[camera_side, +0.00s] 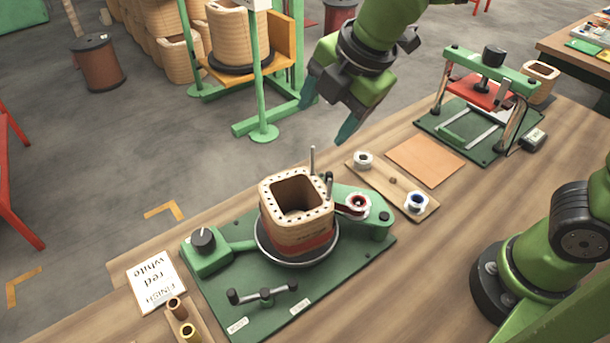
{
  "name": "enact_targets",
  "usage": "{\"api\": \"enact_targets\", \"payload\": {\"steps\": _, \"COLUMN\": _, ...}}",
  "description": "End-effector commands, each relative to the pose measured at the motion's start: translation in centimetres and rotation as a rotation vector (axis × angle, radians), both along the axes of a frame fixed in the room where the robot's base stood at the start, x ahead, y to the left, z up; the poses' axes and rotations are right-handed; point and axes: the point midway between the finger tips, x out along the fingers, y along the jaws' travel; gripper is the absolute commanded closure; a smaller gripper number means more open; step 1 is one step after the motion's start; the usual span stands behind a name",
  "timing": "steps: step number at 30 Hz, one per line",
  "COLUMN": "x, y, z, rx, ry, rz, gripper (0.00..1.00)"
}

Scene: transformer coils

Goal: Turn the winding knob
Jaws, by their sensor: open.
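A black round knob (203,238) sits on a green block at the left end of the green winding base (338,308). A black-ended cross handle (263,294) stands near the base's front edge, by two small white labels. I cannot tell from the picture which of them the task names. A tan square coil former (297,210) with a red band low down stands on a round plate in the middle of the base. My gripper (327,112) is open and empty. It hangs above and behind the former, well away from the knob and the handle.
Thin upright posts (312,160) and a red-and-white spool (357,204) stand beside the former. A board with spools (416,203) and a green press (487,95) lie to the right. A card reading "FINISH red white" (154,283) lies left.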

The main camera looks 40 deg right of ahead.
Motion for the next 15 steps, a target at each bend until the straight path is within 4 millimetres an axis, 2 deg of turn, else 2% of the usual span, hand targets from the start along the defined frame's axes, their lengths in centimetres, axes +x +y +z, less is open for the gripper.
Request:
{"api": "enact_targets", "payload": {"steps": 2, "x": 0.7, "y": 0.4, "z": -1.2, "rx": -0.013, "ry": 0.027, "rz": 0.006, "gripper": 0.32}}
{"api": "enact_targets", "payload": {"steps": 5, "x": 5.6, "y": 1.1, "z": -1.0, "rx": -0.076, "ry": -0.095, "rz": 0.090, "gripper": 0.32}}
{"api": "enact_targets", "payload": {"steps": 6, "x": 8.1, "y": 1.6, "z": -0.4, "rx": -0.105, "ry": -0.185, "rz": 0.144, "gripper": 0.32}}
{"api": "enact_targets", "payload": {"steps": 9, "x": 14.0, "y": 3.6, "z": 1.9, "rx": -0.178, "ry": -0.422, "rz": 0.304, "gripper": 0.32}}
{"api": "enact_targets", "payload": {"steps": 12, "x": 18.5, "y": 6.7, "z": 4.7, "rx": -0.248, "ry": -0.658, "rz": 0.499, "gripper": 0.32}}
{"api": "enact_targets", "payload": {"steps": 15, "x": 21.1, "y": 10.7, "z": 7.1, "rx": -0.317, "ry": -0.875, "rz": 0.734, "gripper": 0.32}}
